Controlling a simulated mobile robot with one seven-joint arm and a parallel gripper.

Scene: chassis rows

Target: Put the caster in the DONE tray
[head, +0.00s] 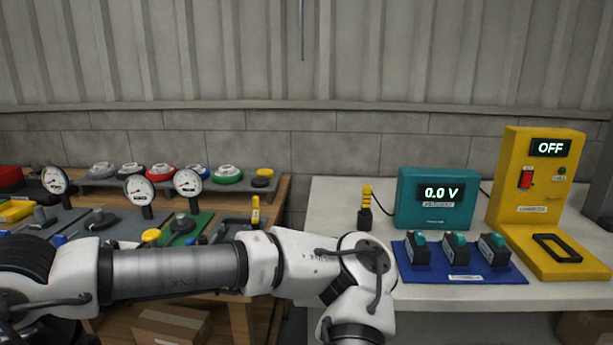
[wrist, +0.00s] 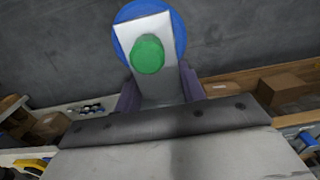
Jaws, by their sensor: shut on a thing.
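The caster (wrist: 148,54) appears in the wrist view as a blue disc behind a pale bracket with a round green end. My gripper (wrist: 160,88) is shut on it, with a purple-grey finger on each side of the pale bracket. In the head view my forearm crosses the lower left and bends down at the bottom middle; the gripper and the caster are out of that frame. I cannot make out any tray marked DONE in either view.
The wooden bench (head: 281,199) at left holds gauges, knobs and coloured plates. The pale table (head: 335,212) at right bears a teal voltage meter (head: 410,202), a blue mat (head: 512,274) with three dark blocks, and a yellow charger (head: 509,183) reading OFF. Cardboard boxes (wrist: 283,88) lie low down.

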